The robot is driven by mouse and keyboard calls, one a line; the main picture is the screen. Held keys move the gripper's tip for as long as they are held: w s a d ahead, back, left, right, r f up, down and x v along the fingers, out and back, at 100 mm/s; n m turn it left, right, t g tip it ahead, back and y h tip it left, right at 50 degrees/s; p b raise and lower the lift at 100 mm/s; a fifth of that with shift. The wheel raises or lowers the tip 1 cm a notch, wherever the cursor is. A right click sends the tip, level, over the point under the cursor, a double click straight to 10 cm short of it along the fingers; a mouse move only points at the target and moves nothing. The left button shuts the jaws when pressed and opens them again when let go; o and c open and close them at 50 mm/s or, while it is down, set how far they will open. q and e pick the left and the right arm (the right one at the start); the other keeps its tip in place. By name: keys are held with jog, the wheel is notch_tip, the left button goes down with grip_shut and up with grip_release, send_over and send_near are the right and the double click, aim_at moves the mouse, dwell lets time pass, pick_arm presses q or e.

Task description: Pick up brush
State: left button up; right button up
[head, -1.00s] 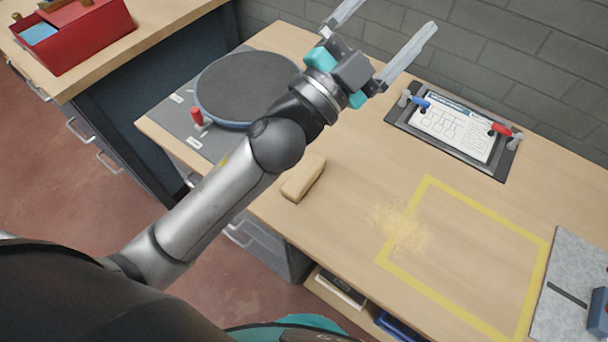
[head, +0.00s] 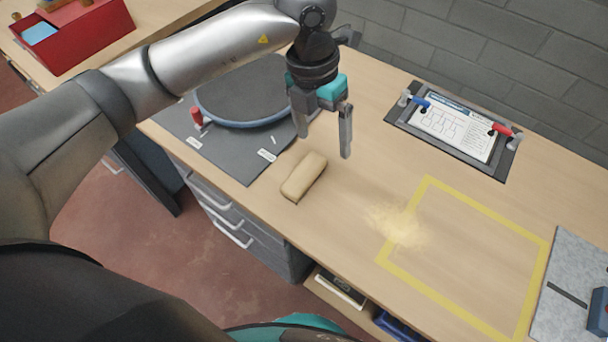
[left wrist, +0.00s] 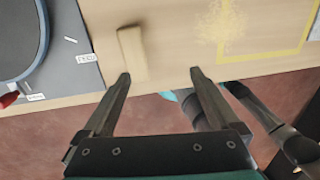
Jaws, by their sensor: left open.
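The brush (head: 304,177) is a tan, rounded wooden block lying on the bench top near its front edge. It also shows in the left wrist view (left wrist: 132,54), beyond the left fingertip there. My left gripper (head: 324,148) is open and empty, pointing down above the bench just behind the brush. In the left wrist view the open fingers (left wrist: 160,75) are apart from the brush, with bare wood and the bench edge between them. The brush's underside is hidden. My right gripper is not in view.
A round dark turntable (head: 240,95) on a grey mat, with a red knob (head: 196,115), stands left of the brush. A clipboard (head: 455,130) lies at the back.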

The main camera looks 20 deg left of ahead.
pick_arm(q)
jog(key=w+a+y, duration=0.1)
jog(key=a+y, duration=0.1)
jog(key=a, duration=0.1)
jog(key=b, duration=0.1)
send_over(304, 172)
jog(key=shift+n, duration=0.3)
notch_tip(304, 172, down, 9)
jog(key=shift+w+r, duration=0.1)
jog(key=shift+r, duration=0.05)
jog(key=shift+f+b, duration=0.65)
jog(key=shift+f, duration=2.45)
jog(key=shift+r, duration=0.1)
grip_shut()
